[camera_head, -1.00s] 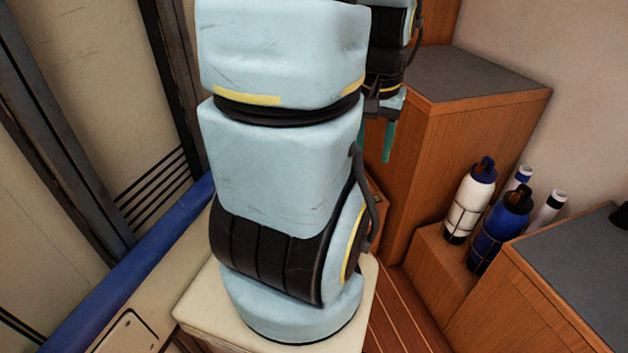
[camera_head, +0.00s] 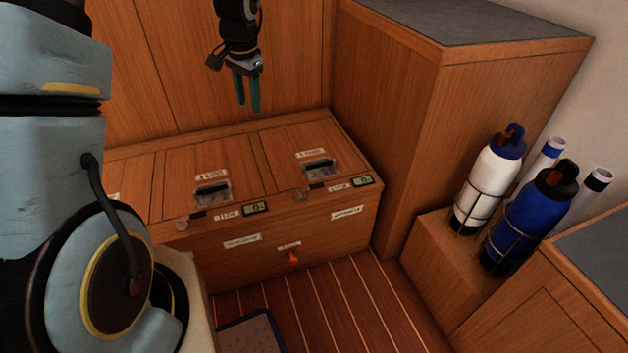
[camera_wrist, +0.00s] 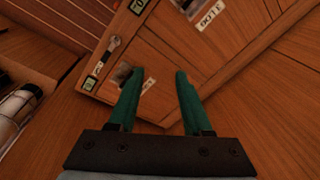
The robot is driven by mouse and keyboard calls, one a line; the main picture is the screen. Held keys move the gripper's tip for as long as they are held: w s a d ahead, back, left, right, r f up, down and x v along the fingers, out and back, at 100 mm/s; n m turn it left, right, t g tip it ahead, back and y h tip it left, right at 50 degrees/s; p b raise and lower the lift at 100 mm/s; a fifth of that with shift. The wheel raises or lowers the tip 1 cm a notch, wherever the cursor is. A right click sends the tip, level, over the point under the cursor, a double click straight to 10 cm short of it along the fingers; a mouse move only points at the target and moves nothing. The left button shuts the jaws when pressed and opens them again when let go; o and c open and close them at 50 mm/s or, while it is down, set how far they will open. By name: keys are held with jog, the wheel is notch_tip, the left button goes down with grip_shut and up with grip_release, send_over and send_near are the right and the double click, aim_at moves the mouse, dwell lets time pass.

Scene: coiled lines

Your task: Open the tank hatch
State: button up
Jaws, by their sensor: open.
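I cannot tell which one is the tank hatch. My gripper (camera_head: 246,110) is open and empty, its green fingers pointing down above the bench and apart from it. In the wrist view, the open fingers (camera_wrist: 158,76) frame the bench top, and one handle (camera_wrist: 122,73) shows by the left fingertip.
Small displays (camera_head: 255,208) and latches line the bench's front edge. An orange knob (camera_head: 292,258) is on its front face. A tall wooden cabinet (camera_head: 400,100) stands right of the bench. A white bottle (camera_head: 487,185) and a blue bottle (camera_head: 527,220) stand at right.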

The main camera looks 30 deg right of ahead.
jog(key=w+d+f+m+b, duration=0.2)
jog(key=d+f+m+b, duration=0.25)
jog(key=d+f, duration=0.65)
jog(key=m+b, duration=0.3)
jog(key=b, duration=0.1)
send_near(317, 165)
jog(key=shift+n, duration=0.25)
jog(key=f, duration=0.2)
jog(key=w+f+b, duration=0.1)
jog(key=f, duration=0.5)
jog(key=shift+w, duration=0.25)
grip_shut()
